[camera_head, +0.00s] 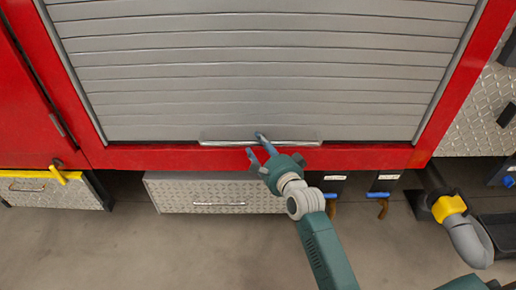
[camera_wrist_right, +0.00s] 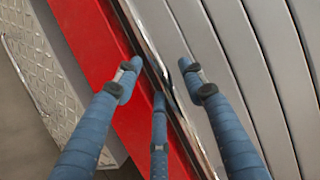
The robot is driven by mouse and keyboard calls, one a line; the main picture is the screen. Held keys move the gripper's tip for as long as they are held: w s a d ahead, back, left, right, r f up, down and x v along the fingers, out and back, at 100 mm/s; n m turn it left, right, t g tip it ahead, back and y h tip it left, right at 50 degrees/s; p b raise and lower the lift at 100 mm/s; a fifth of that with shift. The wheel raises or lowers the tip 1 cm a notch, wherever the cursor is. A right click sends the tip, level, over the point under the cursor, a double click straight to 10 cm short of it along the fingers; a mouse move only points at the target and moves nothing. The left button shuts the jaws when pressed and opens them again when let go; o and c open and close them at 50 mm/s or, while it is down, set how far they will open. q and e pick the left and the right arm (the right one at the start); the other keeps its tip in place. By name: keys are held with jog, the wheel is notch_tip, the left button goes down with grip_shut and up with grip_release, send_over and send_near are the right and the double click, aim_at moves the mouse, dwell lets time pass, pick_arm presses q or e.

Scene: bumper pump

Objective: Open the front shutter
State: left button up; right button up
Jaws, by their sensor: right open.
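The front shutter (camera_head: 260,70) is grey and slatted, set in a red frame, and it is down in the head view. Its slats also fill the right of the right wrist view (camera_wrist_right: 240,60). A shiny handle bar (camera_head: 222,141) runs along its bottom edge, and it crosses the wrist view diagonally (camera_wrist_right: 150,50). My right gripper (camera_head: 259,146) is open at the middle of the bar. In the wrist view its blue fingers (camera_wrist_right: 157,85) are spread on both sides of the bar. I cannot tell whether they touch it. My left gripper is not in view.
Below the red frame (camera_head: 150,157) is a diamond-plate drawer (camera_head: 213,194). A yellow-edged plate box (camera_head: 50,190) is at left. A grey hose with a yellow collar (camera_head: 450,208) is at right. The grey floor (camera_head: 180,255) in front is clear.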

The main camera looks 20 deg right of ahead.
jog(key=shift+w+f, duration=0.1)
jog(key=shift+w, duration=0.55)
grip_shut()
